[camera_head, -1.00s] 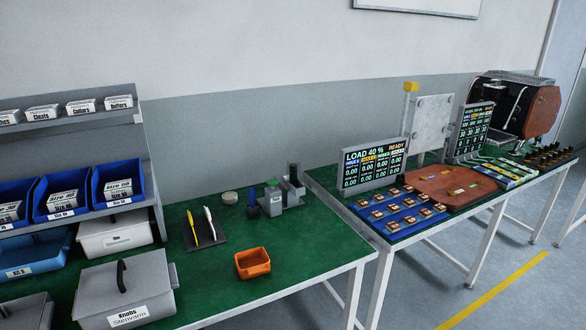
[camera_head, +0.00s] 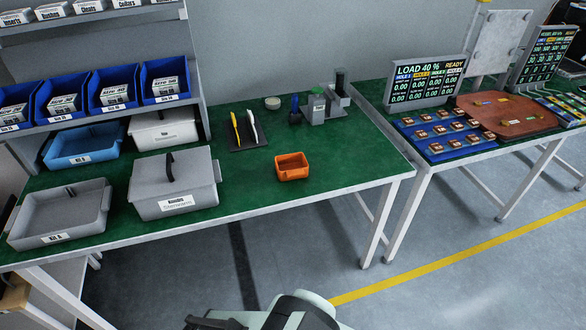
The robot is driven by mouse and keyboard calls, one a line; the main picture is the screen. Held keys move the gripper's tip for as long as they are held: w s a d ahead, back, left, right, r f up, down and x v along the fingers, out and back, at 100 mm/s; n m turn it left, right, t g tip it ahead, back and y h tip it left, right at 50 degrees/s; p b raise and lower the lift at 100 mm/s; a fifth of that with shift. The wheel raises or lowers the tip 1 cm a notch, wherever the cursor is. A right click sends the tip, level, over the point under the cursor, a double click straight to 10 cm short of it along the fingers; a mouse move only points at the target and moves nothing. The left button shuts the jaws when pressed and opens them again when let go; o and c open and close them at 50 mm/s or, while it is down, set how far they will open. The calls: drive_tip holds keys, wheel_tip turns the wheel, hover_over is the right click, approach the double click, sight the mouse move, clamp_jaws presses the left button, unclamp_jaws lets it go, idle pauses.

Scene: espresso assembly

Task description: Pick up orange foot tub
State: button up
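The orange foot tub (camera_head: 292,172) is a small open-topped box on the green bench top (camera_head: 300,202), near its front edge and right of the lidded grey bin. It looks empty, though its floor is partly shaded. Part of my own arm shows at the bottom edge of the head view, in front of the bench and well apart from the tub. My gripper's fingertips cannot be made out in this view.
The lidded grey bin (camera_head: 174,183) with a handle stands left of the tub. A dark mat (camera_head: 247,143) with a yellow and a white tool lies behind it. A grey fixture (camera_head: 317,108) stands behind right. Green surface around the tub is clear.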

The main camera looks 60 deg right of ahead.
drive_tip(key=shift+c, duration=0.2)
drive_tip(key=c, duration=0.8)
drive_tip(key=shift+c, duration=0.2)
